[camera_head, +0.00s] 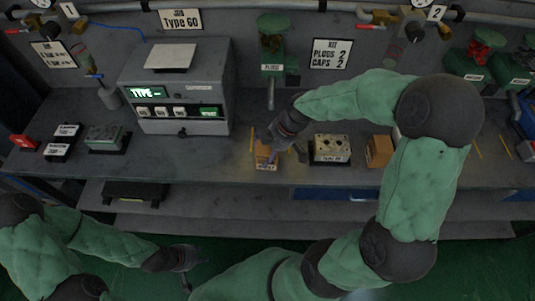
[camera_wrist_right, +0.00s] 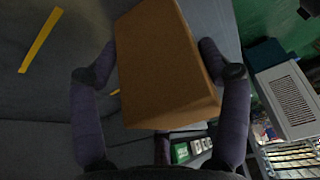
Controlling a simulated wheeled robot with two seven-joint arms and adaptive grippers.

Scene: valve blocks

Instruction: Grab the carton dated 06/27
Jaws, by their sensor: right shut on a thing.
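A small orange-brown carton (camera_head: 266,156) is at the front of the bench in the head view, with my right gripper (camera_head: 281,147) on it. The right wrist view shows the carton (camera_wrist_right: 160,62) between the two fingers of my right gripper (camera_wrist_right: 158,75), which is shut on it. No date is readable on its visible faces. A second carton (camera_head: 379,151) stands on the bench to the right, partly hidden by my right arm. My left gripper (camera_head: 188,270) is low at the left, in front of the bench and away from the cartons; its fingers are too small and dark to read.
A valve block (camera_head: 330,149) stands between the two cartons. A grey machine (camera_head: 178,87) with a "TYPE" display is at the left. Another block (camera_head: 106,138) and a red tag (camera_head: 24,142) lie at the far left. Yellow marks line the bench top.

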